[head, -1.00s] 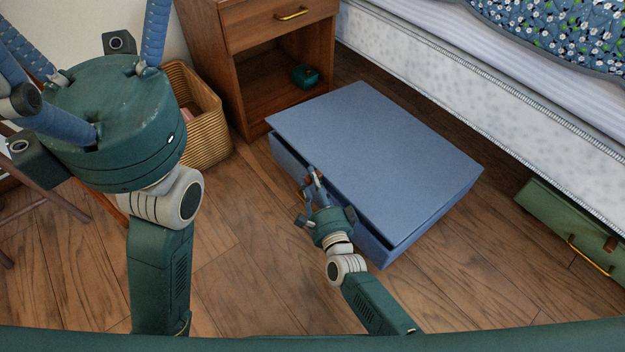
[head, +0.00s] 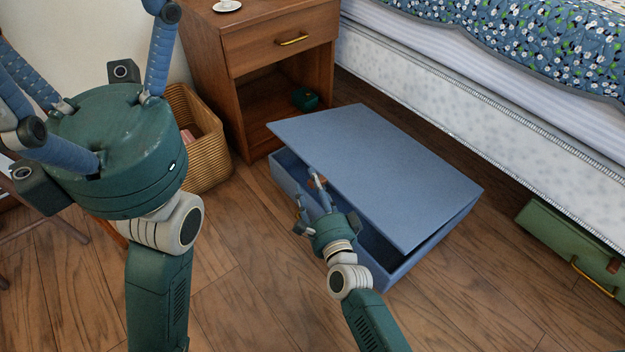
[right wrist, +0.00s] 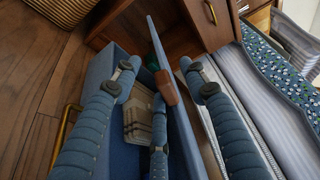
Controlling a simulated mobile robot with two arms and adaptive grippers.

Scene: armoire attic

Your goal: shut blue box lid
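The blue box (head: 283,178) stands on the floor in front of the nightstand. Its lid (head: 385,165) is partly raised, with a dark gap along the front and right side. My right gripper (head: 309,190) is at the lid's front edge. In the right wrist view its fingers (right wrist: 160,78) are spread, on either side of the lid's edge (right wrist: 153,35), near a brown tab (right wrist: 167,90). No firm grip shows. Pale folded things (right wrist: 138,122) lie inside the box. My left gripper (head: 75,75) is raised at the left, fingers spread, fingertips partly out of frame.
A wooden nightstand (head: 245,45) is behind the box, with a wicker basket (head: 205,150) to its left. The bed (head: 470,115) runs along the right. A green case (head: 560,245) lies at the bed's foot edge. Wooden floor is free in front.

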